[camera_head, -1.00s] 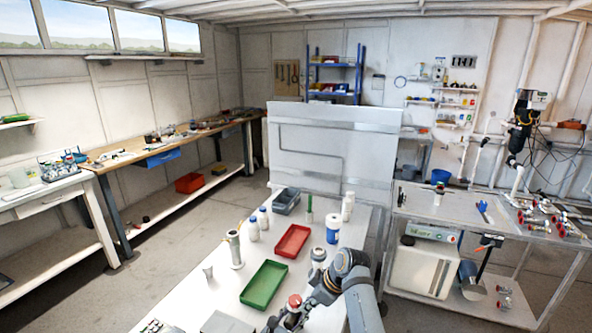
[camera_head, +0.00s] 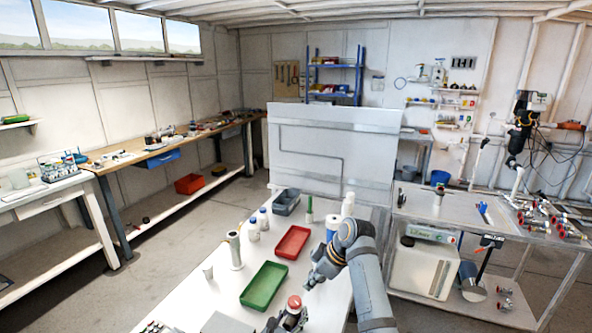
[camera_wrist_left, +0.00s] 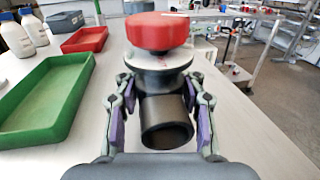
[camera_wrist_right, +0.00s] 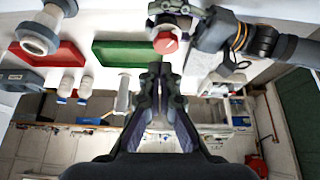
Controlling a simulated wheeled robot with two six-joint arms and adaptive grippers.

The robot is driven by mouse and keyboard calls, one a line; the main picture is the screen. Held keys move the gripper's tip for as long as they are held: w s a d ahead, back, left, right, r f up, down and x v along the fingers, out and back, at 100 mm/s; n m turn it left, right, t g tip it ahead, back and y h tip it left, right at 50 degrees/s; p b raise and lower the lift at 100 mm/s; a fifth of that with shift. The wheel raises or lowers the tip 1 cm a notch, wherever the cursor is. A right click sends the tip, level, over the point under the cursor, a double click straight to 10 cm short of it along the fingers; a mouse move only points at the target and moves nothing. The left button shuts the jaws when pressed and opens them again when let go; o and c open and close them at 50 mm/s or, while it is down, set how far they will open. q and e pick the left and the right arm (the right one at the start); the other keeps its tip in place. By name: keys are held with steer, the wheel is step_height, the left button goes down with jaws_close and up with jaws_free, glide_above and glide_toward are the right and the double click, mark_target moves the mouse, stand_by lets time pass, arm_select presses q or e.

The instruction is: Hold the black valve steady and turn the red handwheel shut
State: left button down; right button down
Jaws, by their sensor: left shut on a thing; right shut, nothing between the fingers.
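The black valve (camera_wrist_left: 166,128) stands upright with a pale collar and the red handwheel (camera_wrist_left: 157,32) on top. My left gripper (camera_wrist_left: 166,112) is shut on the black valve body, one finger on each side. In the head view the red handwheel (camera_head: 294,302) shows at the bottom, and my left gripper (camera_head: 288,320) is partly cut off there. My right gripper (camera_head: 311,283) is shut and empty, beyond and to the right of the handwheel, apart from it. In the right wrist view the handwheel (camera_wrist_right: 165,42) lies just past my closed fingertips (camera_wrist_right: 161,70).
A green tray (camera_head: 246,301) and a red tray (camera_head: 279,251) lie on the white table left of my right arm. White bottles (camera_head: 253,232) and a grey bin (camera_head: 277,207) stand farther back. A pale upright cylinder (camera_head: 235,262) stands left of the green tray.

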mark_target(295, 302)
step_height(295, 302, down, 7)
steer(key=shift+w+d, duration=0.2)
steer(key=shift+w, duration=0.1)
stand_by(0.4)
steer(key=shift+a, duration=0.35)
stand_by(0.5)
steer(key=shift+s, duration=0.2)
steer(key=shift+s+a, duration=0.25)
steer(key=shift+s, duration=0.35)
steer(key=shift+s+a, duration=0.1)
steer(key=shift+s, duration=0.1)
steer(key=shift+s+a, duration=0.25)
steer(key=shift+d, duration=0.1)
